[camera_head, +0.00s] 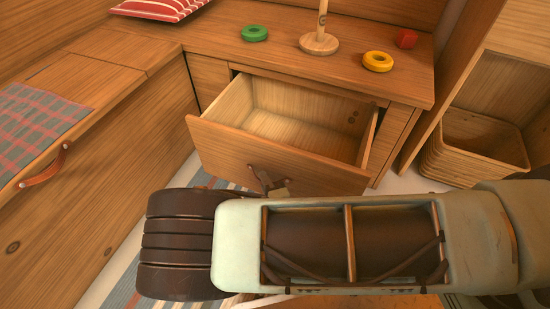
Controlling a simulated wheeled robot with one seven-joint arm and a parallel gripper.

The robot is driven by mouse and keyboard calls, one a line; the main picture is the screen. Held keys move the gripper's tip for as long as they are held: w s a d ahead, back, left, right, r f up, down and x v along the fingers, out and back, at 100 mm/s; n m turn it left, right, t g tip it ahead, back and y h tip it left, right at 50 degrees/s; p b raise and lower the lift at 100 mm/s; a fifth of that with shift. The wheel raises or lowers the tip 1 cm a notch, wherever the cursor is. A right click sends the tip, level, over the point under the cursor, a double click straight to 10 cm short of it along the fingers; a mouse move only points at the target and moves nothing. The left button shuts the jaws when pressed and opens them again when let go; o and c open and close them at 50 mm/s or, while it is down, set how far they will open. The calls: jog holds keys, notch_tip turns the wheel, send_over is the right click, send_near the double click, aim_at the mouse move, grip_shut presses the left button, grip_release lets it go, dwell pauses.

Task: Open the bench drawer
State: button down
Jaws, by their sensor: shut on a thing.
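The bench drawer (230,149) is pulled well out from the wooden bench (300,58), and its empty inside shows. A dark leather pull is on the middle of its front. My gripper (268,183) is at this pull, low on the drawer front, and is shut on it. The fingers look small and dark, and they cover most of the pull. My pale arm lies across the lower part of the view and hides the floor in front of the drawer.
A side bench with a leather pull (45,170) stands at left. A woven basket (475,145) is at right.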

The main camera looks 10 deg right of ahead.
jog(key=shift+s+a, duration=0.5)
jog(key=shift+s, duration=0.25)
jog(key=shift+s+a, duration=0.5)
jog(key=shift+s, duration=0.25)
jog(key=c, duration=1.5)
grip_release()
jog(key=p+v, duration=0.6)
jog(key=v, duration=1.1)
jog(key=shift+s, duration=0.2)
